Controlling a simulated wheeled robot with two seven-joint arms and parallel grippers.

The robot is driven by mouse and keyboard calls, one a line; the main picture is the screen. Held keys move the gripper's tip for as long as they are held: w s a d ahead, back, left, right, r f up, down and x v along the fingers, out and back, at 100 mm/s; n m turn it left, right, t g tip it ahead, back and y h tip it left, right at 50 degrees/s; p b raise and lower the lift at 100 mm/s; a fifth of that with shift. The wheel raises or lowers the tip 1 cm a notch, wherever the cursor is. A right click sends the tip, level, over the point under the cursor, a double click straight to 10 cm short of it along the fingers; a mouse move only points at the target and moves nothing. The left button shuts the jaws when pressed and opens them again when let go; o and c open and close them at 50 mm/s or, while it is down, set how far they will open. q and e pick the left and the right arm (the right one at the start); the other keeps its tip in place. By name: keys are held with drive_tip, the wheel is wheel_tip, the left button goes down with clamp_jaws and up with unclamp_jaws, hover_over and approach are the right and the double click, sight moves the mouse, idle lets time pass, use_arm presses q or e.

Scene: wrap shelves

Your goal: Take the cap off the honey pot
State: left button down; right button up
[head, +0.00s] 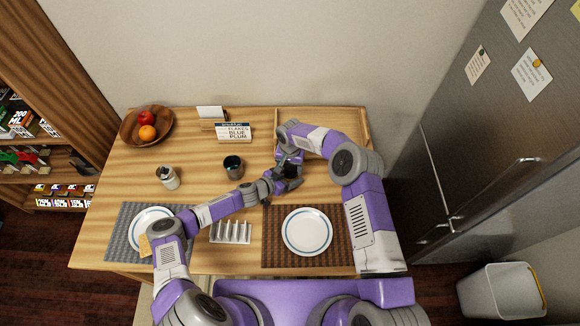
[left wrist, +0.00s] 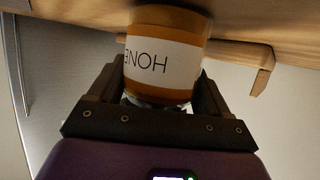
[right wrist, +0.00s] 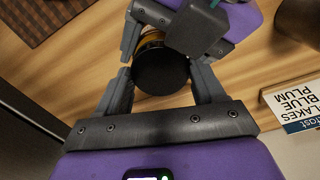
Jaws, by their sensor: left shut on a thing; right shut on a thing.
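The honey pot (left wrist: 165,55) has an amber body and a white label, and it fills the space between the fingers of my left gripper (left wrist: 162,90). In the right wrist view its round black cap (right wrist: 160,71) sits between the fingers of my right gripper (right wrist: 162,88), with a sliver of the amber pot behind it. The cap appears to be on the pot. In the head view my left gripper (head: 278,182) and right gripper (head: 290,163) meet above the table and mostly hide the pot.
A toast rack (head: 230,232) and a plate (head: 307,231) are in front. A fridge (head: 480,130) is at the right.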

idle(0.3)
drive_tip(key=o, duration=1.2)
drive_tip(key=shift+c, duration=0.2)
drive_tip(key=shift+r, duration=2.35)
drive_tip(key=shift+c, duration=0.2)
drive_tip(key=m, duration=0.1)
drive_tip(key=r+m, duration=0.1)
drive_tip(key=m, duration=0.1)
drive_tip(key=shift+s+a+r, duration=0.1)
drive_tip(key=shift+r, duration=0.2)
drive_tip(key=r+m, duration=0.1)
drive_tip(key=m, duration=0.2)
drive_tip(key=shift+r, duration=0.2)
drive_tip(key=shift+f, duration=3.85)
